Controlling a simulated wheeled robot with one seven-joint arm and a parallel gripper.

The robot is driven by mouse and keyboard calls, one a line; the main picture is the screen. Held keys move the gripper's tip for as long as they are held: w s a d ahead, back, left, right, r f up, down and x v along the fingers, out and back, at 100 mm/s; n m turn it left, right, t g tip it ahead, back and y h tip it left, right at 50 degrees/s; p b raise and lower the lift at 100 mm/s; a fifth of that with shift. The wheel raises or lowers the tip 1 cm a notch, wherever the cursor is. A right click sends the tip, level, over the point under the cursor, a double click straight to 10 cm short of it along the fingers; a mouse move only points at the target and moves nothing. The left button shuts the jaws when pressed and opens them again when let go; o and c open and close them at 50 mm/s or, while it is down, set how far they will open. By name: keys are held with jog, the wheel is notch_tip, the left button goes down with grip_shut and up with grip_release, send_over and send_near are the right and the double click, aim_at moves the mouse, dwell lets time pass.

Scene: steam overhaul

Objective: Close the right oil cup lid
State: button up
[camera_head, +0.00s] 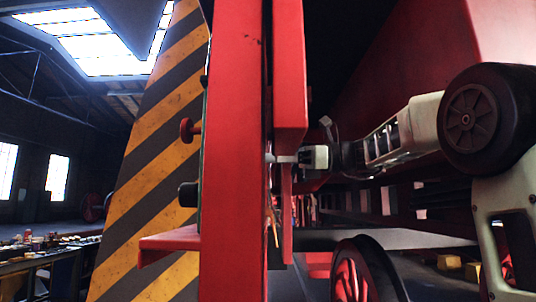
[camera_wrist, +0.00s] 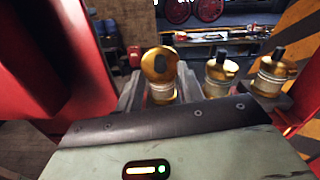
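The middle cup (camera_wrist: 216,84) and the rightmost cup (camera_wrist: 270,82) have lids lying on top with black knobs upright. My gripper (camera_wrist: 160,88) is open, its grey fingers on either side of the leftmost cup; I cannot tell whether they touch it. In the head view my gripper (camera_head: 282,158) reaches behind a red upright, and the cups are hidden.
The red upright (camera_head: 234,160) stands close before me. A yellow-and-black striped pillar (camera_head: 160,150) is behind it, with a red ledge (camera_head: 168,240) low down. A cluttered workbench (camera_head: 40,258) is far left. Red metal also fills the left of the wrist view.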

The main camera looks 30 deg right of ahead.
jog(key=shift+x, duration=0.95)
grip_shut()
jog(key=shift+r+p, duration=0.1)
jog(key=shift+p, duration=0.2)
